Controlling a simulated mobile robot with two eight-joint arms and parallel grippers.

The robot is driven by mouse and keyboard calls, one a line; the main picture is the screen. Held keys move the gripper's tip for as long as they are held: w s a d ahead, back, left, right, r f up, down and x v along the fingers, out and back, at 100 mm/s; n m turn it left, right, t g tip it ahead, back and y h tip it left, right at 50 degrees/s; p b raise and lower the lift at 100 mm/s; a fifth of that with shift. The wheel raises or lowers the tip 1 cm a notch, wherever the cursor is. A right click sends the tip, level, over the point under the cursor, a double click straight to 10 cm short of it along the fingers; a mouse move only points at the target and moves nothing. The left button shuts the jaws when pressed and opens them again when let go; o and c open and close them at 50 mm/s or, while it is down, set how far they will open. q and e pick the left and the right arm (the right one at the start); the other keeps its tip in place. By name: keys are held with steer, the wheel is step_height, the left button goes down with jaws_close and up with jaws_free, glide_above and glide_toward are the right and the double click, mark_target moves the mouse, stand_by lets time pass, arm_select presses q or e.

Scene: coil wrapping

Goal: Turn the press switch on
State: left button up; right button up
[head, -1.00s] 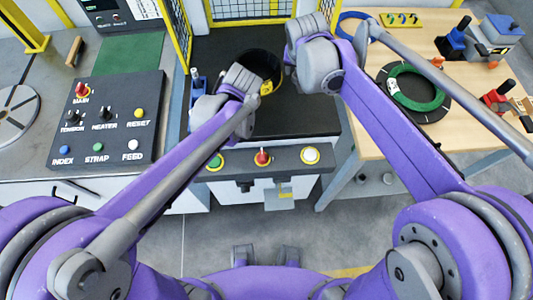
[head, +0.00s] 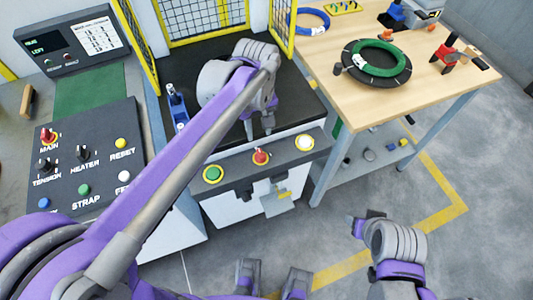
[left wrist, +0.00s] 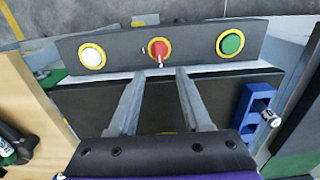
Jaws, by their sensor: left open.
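The press front panel (head: 238,167) carries a green button (head: 212,174), a red switch (head: 260,157) with a yellow ring, and a white button (head: 304,142). In the left wrist view the red switch (left wrist: 158,49) is in the middle, between the white button (left wrist: 92,56) and the green button (left wrist: 230,43). My left gripper (head: 258,130) is open and empty just behind the panel. In the left wrist view its two fingers (left wrist: 158,76) point toward the red switch, apart from it.
The control board (head: 84,155) with knobs and buttons is at the left. Yellow-framed mesh guards (head: 203,20) stand behind the press. A wooden table (head: 354,107) at the right holds a green ring (head: 381,57) on a black coil. The floor in front of the table is clear.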

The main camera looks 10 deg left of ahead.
mark_target(260, 153)
arm_select(q)
step_height(260, 153, down, 11)
steer(key=shift+w+r+b, duration=0.1)
steer(key=shift+r+b, duration=0.05)
steer(key=shift+b, duration=0.4)
jaws_close()
